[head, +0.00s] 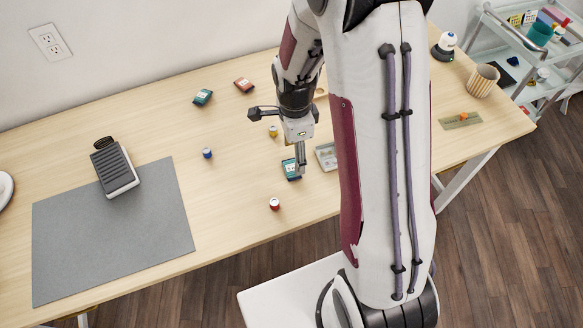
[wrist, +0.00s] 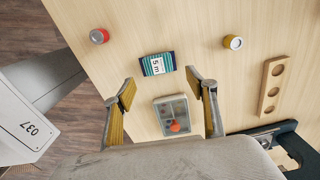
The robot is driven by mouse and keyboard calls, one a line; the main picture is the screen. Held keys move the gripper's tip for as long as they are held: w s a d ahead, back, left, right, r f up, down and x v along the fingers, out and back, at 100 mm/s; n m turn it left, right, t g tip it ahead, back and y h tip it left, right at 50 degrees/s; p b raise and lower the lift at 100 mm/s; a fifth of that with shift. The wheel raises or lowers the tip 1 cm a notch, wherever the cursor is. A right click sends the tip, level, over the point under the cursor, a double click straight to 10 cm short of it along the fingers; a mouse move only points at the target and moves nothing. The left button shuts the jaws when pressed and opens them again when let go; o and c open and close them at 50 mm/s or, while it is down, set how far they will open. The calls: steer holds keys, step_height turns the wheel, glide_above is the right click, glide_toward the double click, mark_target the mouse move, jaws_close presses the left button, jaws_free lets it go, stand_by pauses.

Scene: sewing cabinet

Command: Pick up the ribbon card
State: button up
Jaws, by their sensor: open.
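The ribbon card (wrist: 158,64) is a teal and dark striped card with a white "5 m" label, lying flat on the table in the wrist view. In the head view the teal card (head: 290,174) is partly hidden by my gripper (head: 300,172). In the wrist view my gripper (wrist: 163,84) is open and empty. Its two fingers are spread wide, with the card just beyond the gap between the tips. My gripper points down above the table beside the card; its exact height is hard to tell.
A shallow grey box (wrist: 171,117) with a red-orange item lies close to the card. A red spool (wrist: 99,36) and a yellow spool (wrist: 233,42) stand nearby, as does a holed wooden block (wrist: 272,86). A grey mat (head: 110,235) with a black pedal (head: 115,169) lies left.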

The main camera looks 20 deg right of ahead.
mark_target(292, 167)
steer(key=shift+f, duration=0.1)
steer(key=shift+s+a+f, duration=0.1)
steer(key=shift+a+f, duration=0.1)
steer(key=shift+f, duration=0.65)
steer(key=shift+a+f, duration=0.2)
steer(key=shift+f, duration=1.45)
steer(key=c, duration=0.7)
